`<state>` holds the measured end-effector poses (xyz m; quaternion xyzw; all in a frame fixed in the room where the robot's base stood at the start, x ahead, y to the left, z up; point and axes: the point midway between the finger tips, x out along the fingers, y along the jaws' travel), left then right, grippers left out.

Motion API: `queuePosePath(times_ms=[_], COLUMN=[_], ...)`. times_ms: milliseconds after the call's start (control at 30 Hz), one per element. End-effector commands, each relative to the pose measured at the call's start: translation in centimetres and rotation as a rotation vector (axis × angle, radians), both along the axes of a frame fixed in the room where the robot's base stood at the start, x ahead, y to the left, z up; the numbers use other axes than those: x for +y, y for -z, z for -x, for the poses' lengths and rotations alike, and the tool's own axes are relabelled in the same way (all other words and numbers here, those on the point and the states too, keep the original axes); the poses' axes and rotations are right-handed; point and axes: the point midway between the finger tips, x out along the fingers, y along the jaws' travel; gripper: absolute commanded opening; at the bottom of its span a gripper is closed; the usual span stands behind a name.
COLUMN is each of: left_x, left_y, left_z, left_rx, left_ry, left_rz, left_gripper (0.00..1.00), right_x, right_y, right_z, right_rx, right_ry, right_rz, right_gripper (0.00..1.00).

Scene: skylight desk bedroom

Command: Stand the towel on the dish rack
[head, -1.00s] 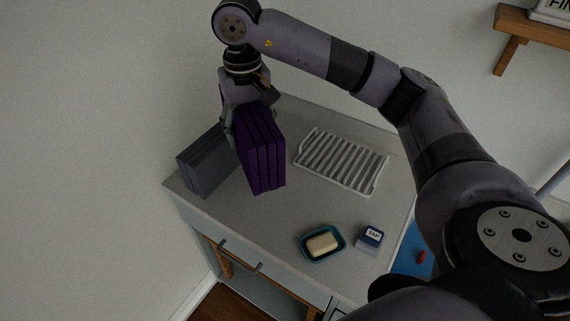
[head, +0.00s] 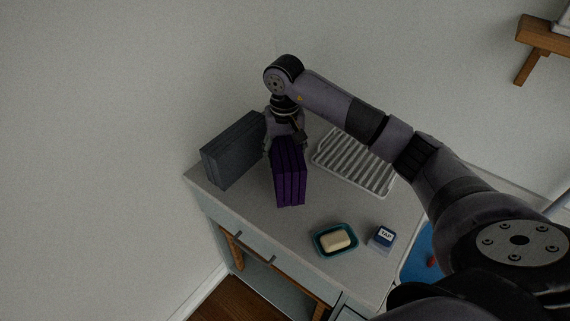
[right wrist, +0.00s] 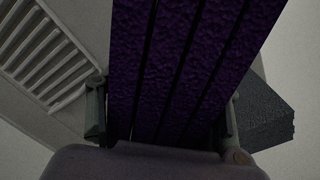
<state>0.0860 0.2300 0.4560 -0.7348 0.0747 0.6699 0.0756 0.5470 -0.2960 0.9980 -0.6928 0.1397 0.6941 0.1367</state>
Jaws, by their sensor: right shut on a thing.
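A folded purple towel (head: 289,172) hangs upright under my right gripper (head: 285,150), which is shut on its top. In the right wrist view the towel (right wrist: 180,60) fills the middle, between the two fingers (right wrist: 165,120). The white slatted dish rack (head: 352,162) lies on the counter to the right of the towel. It also shows at the upper left of the right wrist view (right wrist: 45,55). I cannot tell whether the towel's lower edge touches the counter. My left gripper is not in view.
A dark grey folded block (head: 233,150) stands left of the towel, close to it. A teal dish with a cream soap bar (head: 334,240) and a small blue-and-white box (head: 382,238) sit near the counter's (head: 240,208) front. A wooden wall shelf (head: 545,36) is at upper right.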

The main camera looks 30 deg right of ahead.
Motion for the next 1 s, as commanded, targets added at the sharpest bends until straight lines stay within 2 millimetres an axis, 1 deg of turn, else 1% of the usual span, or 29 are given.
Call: queuePosePath(times_ms=[33, 267, 433, 500, 767, 867, 900, 1000], left_x=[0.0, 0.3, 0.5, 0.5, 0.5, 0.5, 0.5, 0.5], left_y=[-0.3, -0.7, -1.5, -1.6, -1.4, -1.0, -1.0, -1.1], left_z=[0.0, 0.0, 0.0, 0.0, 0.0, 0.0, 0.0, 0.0], left_rx=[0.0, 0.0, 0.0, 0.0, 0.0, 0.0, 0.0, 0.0], left_ry=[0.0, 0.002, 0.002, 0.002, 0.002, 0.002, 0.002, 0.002], left_rz=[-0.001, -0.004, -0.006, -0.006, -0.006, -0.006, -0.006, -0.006], left_gripper=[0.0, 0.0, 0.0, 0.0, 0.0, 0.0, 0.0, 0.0], right_x=[0.1, 0.1, 0.1, 0.1, 0.0, 0.0, 0.0, 0.0], right_y=[0.5, 2.2, 4.7, 5.4, 5.6, 6.0, 5.9, 5.9], right_z=[0.0, 0.0, 0.0, 0.0, -0.1, -0.1, -0.1, 0.0], right_rx=[0.001, 0.001, 0.002, 0.0, -0.003, -0.004, -0.002, -0.001], right_ry=[0.0, 0.0, 0.0, 0.0, -0.001, -0.001, -0.001, -0.001], right_rz=[-0.004, -0.003, -0.003, -0.002, -0.001, -0.001, 0.0, -0.001], right_gripper=[0.24, 0.24, 0.24, 0.24, 0.24, 0.24, 0.6, 0.67])
